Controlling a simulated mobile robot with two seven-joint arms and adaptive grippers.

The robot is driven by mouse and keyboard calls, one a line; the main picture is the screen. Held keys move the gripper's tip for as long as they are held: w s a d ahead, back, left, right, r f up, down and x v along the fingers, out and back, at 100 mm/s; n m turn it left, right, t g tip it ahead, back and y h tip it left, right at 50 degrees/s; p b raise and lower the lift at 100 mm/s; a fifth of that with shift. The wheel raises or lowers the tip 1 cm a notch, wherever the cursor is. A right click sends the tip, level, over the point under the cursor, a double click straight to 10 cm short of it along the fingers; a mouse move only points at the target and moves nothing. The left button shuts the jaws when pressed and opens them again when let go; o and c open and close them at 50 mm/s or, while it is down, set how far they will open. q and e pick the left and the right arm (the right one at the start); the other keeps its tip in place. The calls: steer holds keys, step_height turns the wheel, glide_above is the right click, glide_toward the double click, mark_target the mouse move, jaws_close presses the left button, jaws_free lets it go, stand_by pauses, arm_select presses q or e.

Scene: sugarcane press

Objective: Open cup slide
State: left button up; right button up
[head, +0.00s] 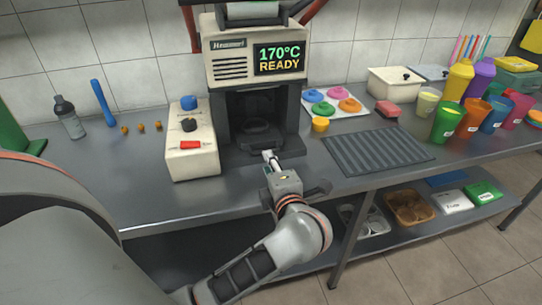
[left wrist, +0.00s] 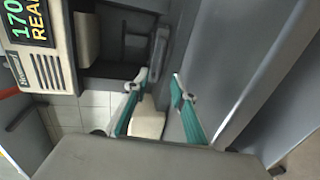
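The press (head: 228,55) stands at the back middle of the counter, its screen reading 170°C READY. Its dark lower bay (head: 258,108) holds a round dark part. The cup slide (head: 240,153) seems to be the dark ledge low at the bay's front; my gripper partly covers it. My left gripper (head: 269,157) is right at this ledge. My right gripper is not in view.
A white control box (head: 191,150) with blue, black and red controls stands left of the press. A ribbed dark mat (head: 378,151) lies to the right, with several colored cups (head: 445,122) beyond. A lower shelf (head: 385,235) runs under the counter. The counter's front left is bare.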

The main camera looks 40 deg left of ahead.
arm_select(q)
steer(key=shift+b+x, duration=0.45)
steer(key=shift+x, duration=2.35)
jaws_close()
